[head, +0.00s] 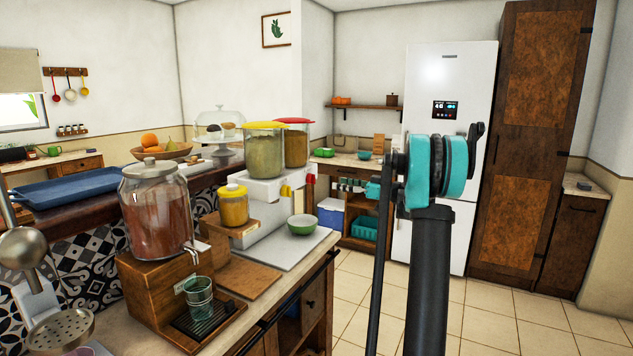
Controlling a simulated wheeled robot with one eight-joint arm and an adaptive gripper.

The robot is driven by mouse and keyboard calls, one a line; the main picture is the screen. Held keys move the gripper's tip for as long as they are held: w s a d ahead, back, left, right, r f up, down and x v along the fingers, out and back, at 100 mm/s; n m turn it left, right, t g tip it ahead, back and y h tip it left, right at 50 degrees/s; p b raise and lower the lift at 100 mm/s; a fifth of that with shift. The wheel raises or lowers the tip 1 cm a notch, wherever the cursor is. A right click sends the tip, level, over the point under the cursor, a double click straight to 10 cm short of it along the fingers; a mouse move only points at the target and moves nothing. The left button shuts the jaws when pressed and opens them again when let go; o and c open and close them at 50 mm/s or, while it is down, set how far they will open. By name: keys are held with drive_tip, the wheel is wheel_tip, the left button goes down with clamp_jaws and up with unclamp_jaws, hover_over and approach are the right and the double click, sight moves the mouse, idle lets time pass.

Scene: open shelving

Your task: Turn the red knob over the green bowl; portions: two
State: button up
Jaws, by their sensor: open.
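A white double dispenser (268,188) stands on the counter with two clear hoppers. The front hopper (264,157) has a yellow lid, and the rear hopper (296,147) has a red lid; both hold dry grains. A small red knob (311,179) shows on the dispenser's right side, beyond a yellow knob (285,190). The green bowl (301,224) sits upright on the dispenser's pale base, below the knobs. Its inside looks pale, and whether anything is in it is unclear.
A glass jar dispenser (158,210) on a wooden stand, with a glass (199,298) below its tap, stands nearer on the counter. A yellow jar (233,205) and wooden board (240,277) are beside it. The tiled floor (500,315) right of the counter is clear.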

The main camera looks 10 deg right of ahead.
sight(312, 179)
drive_tip(key=x, duration=1.1)
drive_tip(key=shift+a, duration=0.2)
drive_tip(key=c, duration=1.2)
drive_tip(key=shift+o, duration=0.2)
drive_tip(key=shift+m, duration=0.4)
drive_tip(key=shift+m, duration=8.4)
